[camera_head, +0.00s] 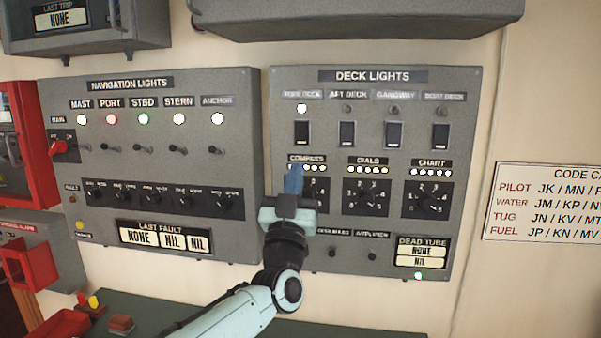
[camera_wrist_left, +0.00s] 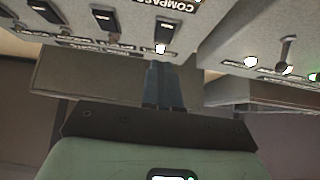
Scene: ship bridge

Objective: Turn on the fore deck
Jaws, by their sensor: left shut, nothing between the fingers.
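The deck lights panel (camera_head: 376,91) is on the wall, right of centre in the head view. Its fore deck switch (camera_head: 302,133) is a black rocker at the left end of the row. The small lamp (camera_head: 301,108) above it glows white. My left gripper (camera_head: 294,172) is shut and empty, with its blue fingertips just below the fore deck switch, in front of the compass dial's left part. In the left wrist view, the shut fingers (camera_wrist_left: 160,75) point toward the panel, with the switch (camera_wrist_left: 169,30) and lit lamp (camera_wrist_left: 160,48) beyond. They look apart from the switch.
The aft deck (camera_head: 347,135), gangway (camera_head: 393,135) and boat deck (camera_head: 440,137) switches stand alongside, their lamps dark. Compass, dials and chart knobs sit below. The navigation lights panel (camera_head: 150,108) is on the left with several lit lamps. A green desk surface (camera_head: 140,307) lies below.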

